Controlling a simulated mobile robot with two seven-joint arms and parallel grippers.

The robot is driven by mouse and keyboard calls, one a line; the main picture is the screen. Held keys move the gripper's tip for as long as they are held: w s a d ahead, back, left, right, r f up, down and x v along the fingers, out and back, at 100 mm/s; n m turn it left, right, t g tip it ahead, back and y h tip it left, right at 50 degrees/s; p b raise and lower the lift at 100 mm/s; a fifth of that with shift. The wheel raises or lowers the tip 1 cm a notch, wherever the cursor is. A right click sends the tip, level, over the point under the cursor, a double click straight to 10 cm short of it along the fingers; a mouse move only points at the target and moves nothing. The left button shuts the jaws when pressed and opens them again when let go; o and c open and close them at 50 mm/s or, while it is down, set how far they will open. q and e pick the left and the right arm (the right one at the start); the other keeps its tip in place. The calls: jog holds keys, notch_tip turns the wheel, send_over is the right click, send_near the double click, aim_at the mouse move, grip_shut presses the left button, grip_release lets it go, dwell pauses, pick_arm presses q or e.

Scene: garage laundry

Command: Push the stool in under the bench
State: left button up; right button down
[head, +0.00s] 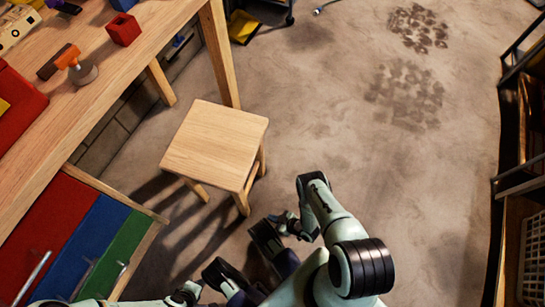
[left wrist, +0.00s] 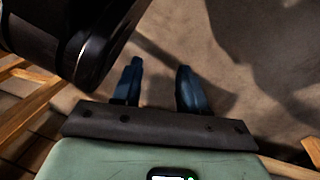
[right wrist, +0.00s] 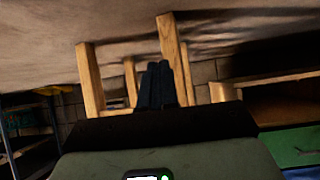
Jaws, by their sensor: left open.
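The wooden stool (head: 214,146) stands upright on the floor, out in front of the wooden bench (head: 105,85), with its seat clear of the bench top's edge. My right gripper (head: 273,218) is low, just in front of the stool's near right leg, and looks empty. In the right wrist view its fingers (right wrist: 157,86) are together, pointing at the stool's legs (right wrist: 173,60); the seat is hidden there, and I cannot tell whether they touch. My left gripper (left wrist: 160,85) is open and empty over the floor; it shows partly at the bottom of the head view (head: 186,293).
Red, blue and green drawers (head: 122,252) fill the bench's near end. An open space lies between them and the bench leg (head: 219,50). A yellow object (head: 243,27) lies beyond that leg. Shelving (head: 520,180) stands at the right. The middle floor is clear.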

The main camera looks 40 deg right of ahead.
jog(key=a, duration=0.1)
jog(key=b, duration=0.2)
send_near(248, 209)
jog(key=shift+n+y, duration=0.3)
jog(key=x, duration=0.5)
jog(key=shift+s+f, duration=0.15)
jog(key=shift+f, duration=0.2)
jog(key=shift+w+a+r, duration=0.1)
jog(key=shift+w+a, duration=0.05)
jog(key=shift+w, duration=0.3)
jog(key=shift+w+a, duration=0.15)
jog(key=shift+w, duration=0.3)
pick_arm(q)
jog(key=shift+g, duration=0.8)
jog(key=s+f, duration=0.1)
jog(key=s, duration=0.1)
jog(key=s+a+f, duration=0.1)
jog(key=s+f, duration=0.1)
jog(key=shift+a, duration=0.1)
pick_arm(e)
jog(key=shift+w, duration=0.15)
